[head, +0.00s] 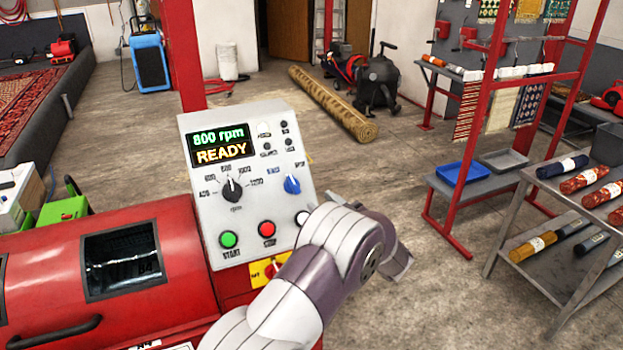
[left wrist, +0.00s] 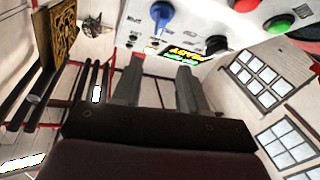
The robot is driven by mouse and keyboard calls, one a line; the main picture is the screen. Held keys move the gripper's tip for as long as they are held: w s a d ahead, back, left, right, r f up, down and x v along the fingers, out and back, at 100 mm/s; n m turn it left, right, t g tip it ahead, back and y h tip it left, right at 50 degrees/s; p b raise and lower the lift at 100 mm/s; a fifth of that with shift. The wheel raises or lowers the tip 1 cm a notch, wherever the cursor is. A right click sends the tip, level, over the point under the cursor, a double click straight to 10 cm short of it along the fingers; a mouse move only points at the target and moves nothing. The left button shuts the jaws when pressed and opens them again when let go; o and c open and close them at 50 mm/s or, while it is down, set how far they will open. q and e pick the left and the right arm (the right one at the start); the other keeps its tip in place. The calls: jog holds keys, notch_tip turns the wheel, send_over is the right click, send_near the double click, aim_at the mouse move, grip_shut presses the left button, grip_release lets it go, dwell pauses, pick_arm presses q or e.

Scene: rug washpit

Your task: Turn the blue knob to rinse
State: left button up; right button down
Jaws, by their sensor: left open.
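The blue knob (head: 292,184) sits at the right of the grey sloped control panel (head: 215,258). Its small labels are too blurred to read surely, so I cannot tell its setting. The display (head: 221,146) reads "800 rpm" and "READY". My left gripper (head: 402,264) is right of the panel and partly hidden behind my own wrist, apart from the knob. In the left wrist view, its two fingers (left wrist: 160,68) are apart with nothing between them, and the blue knob (left wrist: 161,14) shows beyond them at the top. My right gripper is out of view.
A black dial (head: 232,190) is left of the knob. Green (head: 229,240) and red (head: 267,229) buttons are below. A red-yellow switch (head: 270,269) is near my arm. A red rack (head: 476,150) and a grey shelf cart (head: 570,270) stand right; floor between is clear.

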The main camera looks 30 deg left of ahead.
aim_at(298, 188)
pick_arm(q)
jog(key=shift+m+t+h, duration=0.5)
jog(key=shift+m+t, duration=0.2)
jog(key=x, duration=0.3)
jog(key=f+p+x, duration=0.1)
jog(key=x, duration=0.6)
jog(key=shift+s+a+f+p, duration=0.15)
jog(key=shift+a+f+p, duration=0.2)
jog(key=shift+a, duration=0.1)
jog(key=shift+w+a+f, duration=0.1)
jog(key=shift+w+a, duration=0.25)
jog(key=c, duration=0.7)
jog(key=shift+o, duration=0.2)
jog(key=n+g+b, duration=0.1)
jog(key=n+b, duration=0.1)
jog(key=shift+w+d+f+n+g+y+b, duration=0.15)
jog(key=shift+f+n+g+y+b, duration=0.1)
jog(key=shift+n+g+y+b, duration=0.15)
jog(key=shift+r+n+g, duration=0.2)
jog(key=shift+n+g, duration=0.4)
jog(key=shift+n, duration=0.2)
jog(key=shift+r+n, duration=0.1)
jog(key=shift+n, duration=0.2)
grip_shut()
jog(key=shift+r, duration=0.1)
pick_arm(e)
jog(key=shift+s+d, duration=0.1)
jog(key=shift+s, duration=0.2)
